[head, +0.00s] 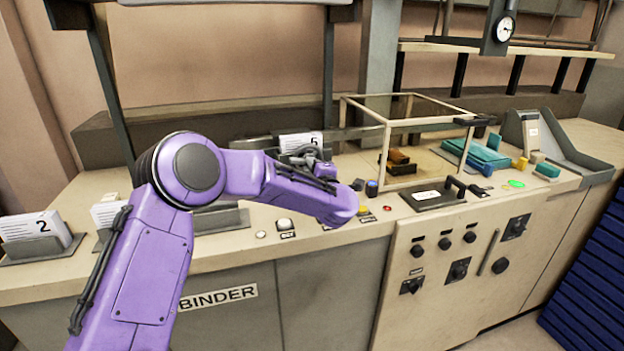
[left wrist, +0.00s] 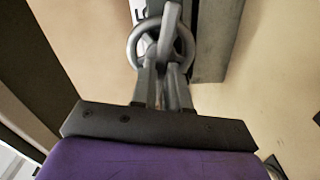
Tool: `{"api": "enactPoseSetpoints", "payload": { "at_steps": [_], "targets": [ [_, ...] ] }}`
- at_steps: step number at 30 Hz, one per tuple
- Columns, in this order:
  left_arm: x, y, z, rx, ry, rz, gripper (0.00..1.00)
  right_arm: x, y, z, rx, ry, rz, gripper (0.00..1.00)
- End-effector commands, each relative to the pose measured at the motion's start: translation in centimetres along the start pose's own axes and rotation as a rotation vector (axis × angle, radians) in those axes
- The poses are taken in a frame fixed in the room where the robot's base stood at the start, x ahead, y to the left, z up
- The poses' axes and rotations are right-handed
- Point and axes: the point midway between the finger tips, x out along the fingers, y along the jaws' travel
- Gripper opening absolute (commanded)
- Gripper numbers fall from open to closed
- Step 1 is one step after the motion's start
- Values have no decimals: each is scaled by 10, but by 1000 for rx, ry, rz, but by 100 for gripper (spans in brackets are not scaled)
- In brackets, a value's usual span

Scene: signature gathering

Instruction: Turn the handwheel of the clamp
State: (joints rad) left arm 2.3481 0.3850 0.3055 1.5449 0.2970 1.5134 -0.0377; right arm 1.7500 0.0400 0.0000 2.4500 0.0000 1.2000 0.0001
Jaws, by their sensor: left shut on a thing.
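The clamp's handwheel (left wrist: 133,47) shows in the left wrist view as a grey metal ring with spokes, at the top centre. My left gripper (left wrist: 167,62) is at the wheel, its fingers close together over the wheel's middle and shut on part of it. Which part lies between the fingertips is hard to see. In the head view my left gripper (head: 310,160) is at the back of the counter, just in front of the card marked 6 (head: 300,142), and my purple arm hides much of the clamp. My right gripper is not in view.
A glass-sided box frame (head: 388,150) stands right of my left gripper. A black-handled plate (head: 432,195), buttons and knobs lie along the counter front. Numbered card stacks, one marked 2 (head: 35,228), stand at left. A teal block (head: 480,152) sits farther right.

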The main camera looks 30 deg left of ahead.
Motion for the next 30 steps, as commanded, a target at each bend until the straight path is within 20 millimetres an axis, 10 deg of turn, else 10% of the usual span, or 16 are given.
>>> {"api": "enactPoseSetpoints", "payload": {
  "at_steps": [30],
  "targets": [
    [0, -8, 2, -862, 1, 1, 0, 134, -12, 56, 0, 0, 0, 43]
  ]
}}
